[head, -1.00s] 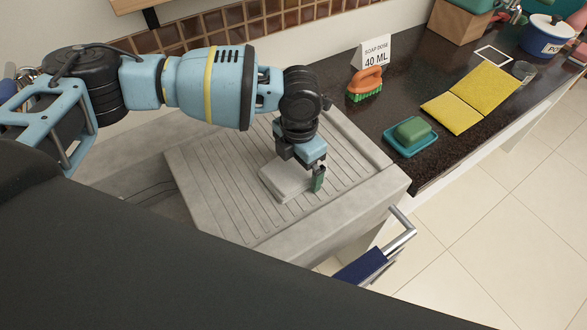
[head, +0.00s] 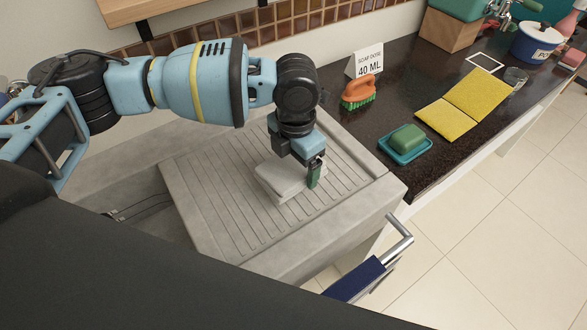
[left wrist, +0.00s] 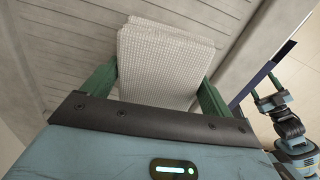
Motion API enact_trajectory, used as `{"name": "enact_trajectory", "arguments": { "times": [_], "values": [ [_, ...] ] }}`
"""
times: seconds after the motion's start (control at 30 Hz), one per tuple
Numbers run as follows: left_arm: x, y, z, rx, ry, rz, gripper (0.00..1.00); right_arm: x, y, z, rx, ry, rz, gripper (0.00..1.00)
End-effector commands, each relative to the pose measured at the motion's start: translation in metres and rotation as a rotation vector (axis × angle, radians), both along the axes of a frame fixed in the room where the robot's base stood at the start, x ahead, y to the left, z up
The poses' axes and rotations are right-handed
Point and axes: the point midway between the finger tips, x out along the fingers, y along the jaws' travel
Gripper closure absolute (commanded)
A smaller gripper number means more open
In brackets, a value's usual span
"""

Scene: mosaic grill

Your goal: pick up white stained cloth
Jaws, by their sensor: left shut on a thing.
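The folded white cloth (head: 280,179) is at the right part of the grey ribbed drainboard (head: 215,190) in the head view. In the left wrist view the cloth (left wrist: 165,60) shows a waffle weave and sits between my green fingers; I see no clear stain on it. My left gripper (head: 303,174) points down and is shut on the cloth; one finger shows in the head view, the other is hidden. I cannot tell whether the cloth touches the drainboard. My right gripper (left wrist: 268,102) shows small at the right of the left wrist view, its fingers apart, empty.
The dark counter to the right holds an orange brush (head: 358,92), a green sponge on a teal dish (head: 403,158), a yellow cloth (head: 465,105) and a blue pot (head: 540,43). A metal handle with a blue towel (head: 355,279) juts out at the front.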

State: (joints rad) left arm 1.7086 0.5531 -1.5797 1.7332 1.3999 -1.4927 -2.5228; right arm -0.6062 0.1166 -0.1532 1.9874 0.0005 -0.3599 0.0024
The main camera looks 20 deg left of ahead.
Motion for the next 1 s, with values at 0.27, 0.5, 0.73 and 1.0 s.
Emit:
{"name": "enact_trajectory", "arguments": {
  "times": [0.27,0.5,0.73,1.0],
  "values": [
    [-0.011,-0.068,-0.001,-0.002,0.008,-0.011,0.36,-0.011,0.0,-0.015,0.0,0.03,0.0,0.31],
    [-0.017,-0.119,0.004,-0.002,0.008,-0.008,0.36,-0.011,0.002,-0.02,0.006,0.034,-0.005,0.31],
    [-0.02,-0.146,0.009,-0.001,0.006,-0.006,0.36,-0.01,0.004,-0.024,0.009,0.035,-0.008,0.31],
    [-0.021,-0.155,0.011,0.0,0.004,-0.005,0.36,-0.011,0.004,-0.025,0.007,0.037,-0.007,0.31]
  ]
}}
